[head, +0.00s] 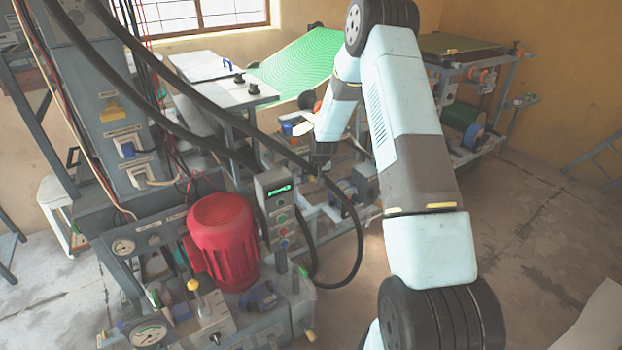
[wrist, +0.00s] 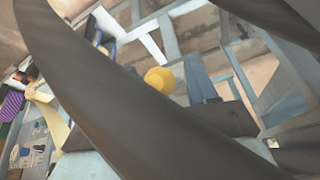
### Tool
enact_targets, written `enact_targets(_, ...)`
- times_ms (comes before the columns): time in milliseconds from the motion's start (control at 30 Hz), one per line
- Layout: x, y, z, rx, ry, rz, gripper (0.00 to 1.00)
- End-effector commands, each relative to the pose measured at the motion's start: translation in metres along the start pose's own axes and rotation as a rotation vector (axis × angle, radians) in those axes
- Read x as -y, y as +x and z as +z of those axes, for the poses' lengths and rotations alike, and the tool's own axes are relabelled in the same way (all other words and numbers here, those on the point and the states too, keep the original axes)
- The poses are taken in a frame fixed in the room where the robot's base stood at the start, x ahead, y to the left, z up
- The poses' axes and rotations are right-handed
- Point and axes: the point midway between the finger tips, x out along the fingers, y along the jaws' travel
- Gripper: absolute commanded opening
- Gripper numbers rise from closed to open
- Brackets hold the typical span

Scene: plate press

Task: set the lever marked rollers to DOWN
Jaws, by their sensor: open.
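My gripper (head: 320,168) is at the end of the downward-reaching arm, just right of the press, small and partly behind a black hose in the head view. It is open, with nothing visible in it. In the wrist view a round yellow knob (wrist: 160,80) shows near the middle, partly covered by a broad dark band close to the camera. I cannot tell whether that knob belongs to the rollers lever. No marking reading rollers can be made out. A lever with a yellow knob (head: 193,285) stands on the block at the front left.
Black hoses (head: 225,155) loop between the press column and my gripper. A control box (head: 275,205) with a green display and a red motor (head: 222,240) stand left of my gripper. A green sheet (head: 300,65) lies behind. The floor (head: 545,240) at right is mostly clear.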

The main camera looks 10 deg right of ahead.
Motion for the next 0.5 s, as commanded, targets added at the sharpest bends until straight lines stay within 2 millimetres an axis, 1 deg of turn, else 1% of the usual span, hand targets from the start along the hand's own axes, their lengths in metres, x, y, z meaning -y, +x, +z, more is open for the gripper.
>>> enact_targets(167,-0.0001,0.0001,0.0001,0.000,0.000,0.000,0.57)
enact_targets(200,-0.0001,0.0001,0.0001,0.000,0.000,0.000,0.55)
enact_targets(500,-0.0003,0.0000,0.0002,0.000,0.000,0.000,0.27)
